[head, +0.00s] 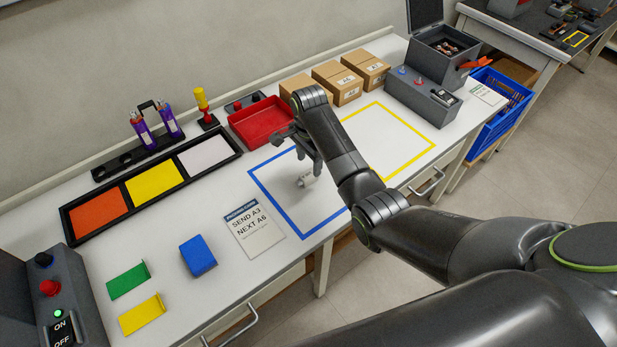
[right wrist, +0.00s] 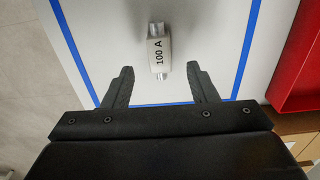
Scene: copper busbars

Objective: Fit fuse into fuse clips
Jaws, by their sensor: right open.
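The fuse (right wrist: 159,52) is a small white block marked "100 A" with shiny metal ends. My right gripper (head: 308,158) is open and points down over the blue square, with nothing held. In the right wrist view its fingertips (right wrist: 160,80) are spread to either side of the fuse's near end, apart from it. I cannot make out the fuse clips for certain. My left gripper is not in view.
A red tray (head: 262,124) and cardboard boxes (head: 337,82) stand behind the square. A grey control box (head: 422,98) and an open grey case (head: 433,65) stand at the back right. A tray of coloured panels (head: 154,182) lies left. The yellow outlined square (head: 402,170) looks mostly clear.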

